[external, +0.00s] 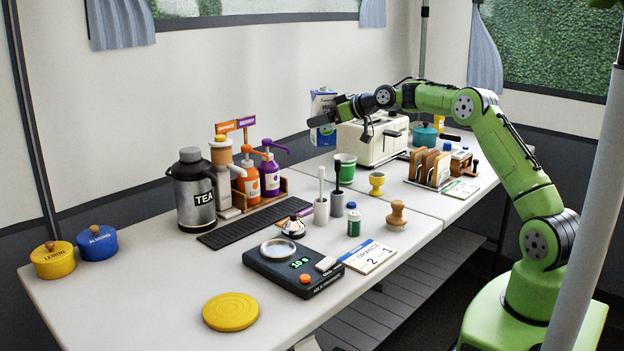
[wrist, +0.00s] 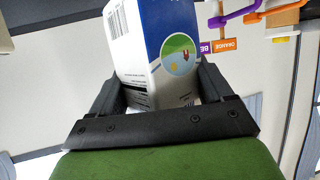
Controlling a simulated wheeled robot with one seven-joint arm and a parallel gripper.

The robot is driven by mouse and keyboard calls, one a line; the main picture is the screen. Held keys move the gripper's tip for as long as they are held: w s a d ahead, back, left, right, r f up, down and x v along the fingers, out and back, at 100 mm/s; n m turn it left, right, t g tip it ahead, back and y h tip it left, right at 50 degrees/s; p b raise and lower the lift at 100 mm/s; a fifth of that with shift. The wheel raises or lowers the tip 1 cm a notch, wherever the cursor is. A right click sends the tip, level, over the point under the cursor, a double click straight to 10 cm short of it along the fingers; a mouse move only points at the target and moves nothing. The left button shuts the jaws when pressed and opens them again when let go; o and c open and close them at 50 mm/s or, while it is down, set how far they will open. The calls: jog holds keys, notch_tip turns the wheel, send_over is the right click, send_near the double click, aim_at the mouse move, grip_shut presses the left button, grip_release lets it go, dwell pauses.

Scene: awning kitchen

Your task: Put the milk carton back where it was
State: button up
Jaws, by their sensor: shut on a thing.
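The milk carton (external: 323,117) is blue and white and stands out at the back of the table, left of the toaster, in the external view. In the wrist view the carton (wrist: 165,50) fills the space between the fingers, with a barcode on one face and a round picture on the blue face. My gripper (external: 325,120) is shut on the carton, reaching in from the right over the toaster; it also shows in the wrist view (wrist: 160,90). The carton's base is at about the back edge of the table, and I cannot tell whether it touches the table.
A cream toaster (external: 370,138) stands just right of the carton. A green cup (external: 345,168), a yellow egg cup (external: 376,184) and a toast rack (external: 430,167) are in front. Pump bottles (external: 268,177) stand to the left.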

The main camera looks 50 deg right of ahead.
jog(key=s+d+f+n+g+y+p, duration=0.1)
jog(key=s+d+f+n+y+p, duration=0.2)
jog(key=s+d, duration=0.45)
jog(key=s+r+n+g+y+p, duration=0.3)
jog(key=s+p, duration=0.2)
jog(key=s, duration=1.2)
jog(key=f+b, duration=0.1)
jog(key=f, duration=0.4)
jog(key=f+b, duration=0.1)
jog(key=f, duration=0.4)
jog(key=f+b, duration=0.1)
jog(key=f, duration=0.4)
jog(key=shift+w+d+f+b, duration=0.1)
jog(key=shift+d+f+b, duration=0.1)
jog(key=shift+d+b, duration=0.15)
jog(key=shift+r, duration=0.1)
jog(key=o, duration=1)
jog(key=shift+o, duration=0.2)
